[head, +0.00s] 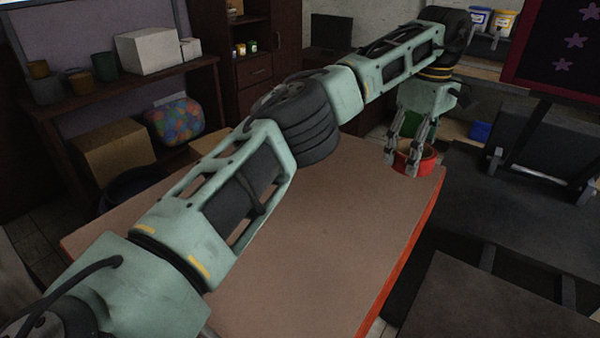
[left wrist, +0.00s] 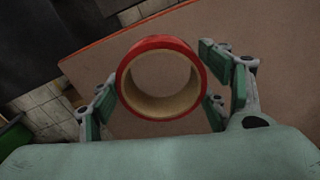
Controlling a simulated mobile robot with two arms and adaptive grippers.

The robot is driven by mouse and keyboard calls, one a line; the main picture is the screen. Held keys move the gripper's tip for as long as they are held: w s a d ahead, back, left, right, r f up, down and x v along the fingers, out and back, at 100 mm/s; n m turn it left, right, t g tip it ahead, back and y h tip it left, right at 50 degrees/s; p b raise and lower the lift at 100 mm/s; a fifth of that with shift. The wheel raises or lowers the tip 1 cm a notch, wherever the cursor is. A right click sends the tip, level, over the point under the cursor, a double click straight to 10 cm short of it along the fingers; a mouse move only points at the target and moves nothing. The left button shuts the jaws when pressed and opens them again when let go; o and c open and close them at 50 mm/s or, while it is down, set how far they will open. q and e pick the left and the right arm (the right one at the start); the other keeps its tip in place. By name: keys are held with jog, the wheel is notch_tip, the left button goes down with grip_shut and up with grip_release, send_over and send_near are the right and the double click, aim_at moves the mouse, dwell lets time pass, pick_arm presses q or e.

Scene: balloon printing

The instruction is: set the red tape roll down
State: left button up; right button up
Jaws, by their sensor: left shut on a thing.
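The red tape roll (head: 428,160) is at the far right corner of the brown table (head: 310,240). My left gripper (head: 402,160) reaches down over it, shut on the roll. In the left wrist view the roll (left wrist: 160,113) shows a red outside and a tan inner wall. It sits between the green finger pads, with its hole facing the camera and the tabletop (left wrist: 260,25) visible through it. The roll is at or close above the tabletop; I cannot tell whether it touches. My right gripper is not in view.
Most of the tabletop is bare under my left arm. Its red edge runs close to the roll. A dark bench (head: 500,220) stands to the right. A shelf at the left holds a white box (head: 148,50) and pots; a bag of colored balls (head: 174,122) sits below.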

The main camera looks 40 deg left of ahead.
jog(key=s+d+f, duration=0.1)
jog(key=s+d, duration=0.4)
pick_arm(q)
send_near(359, 213)
jog(key=shift+w+d+f, duration=0.35)
jog(key=shift+w+d, duration=0.45)
jog(key=shift+d, duration=0.05)
jog(key=shift+s+a+f+p, duration=0.5)
jog(key=shift+s+a, duration=0.05)
jog(key=shift+s, duration=0.25)
jog(key=shift+s+a+f, duration=0.1)
jog(key=shift+a+f, duration=0.05)
jog(key=shift+f, duration=0.35)
notch_tip(359, 213, down, 2)
jog(key=shift+f+p, duration=0.2)
jog(key=shift+p, duration=0.55)
jog(key=shift+f, duration=0.65)
jog(key=o, duration=1.1)
jog(key=shift+o, duration=0.3)
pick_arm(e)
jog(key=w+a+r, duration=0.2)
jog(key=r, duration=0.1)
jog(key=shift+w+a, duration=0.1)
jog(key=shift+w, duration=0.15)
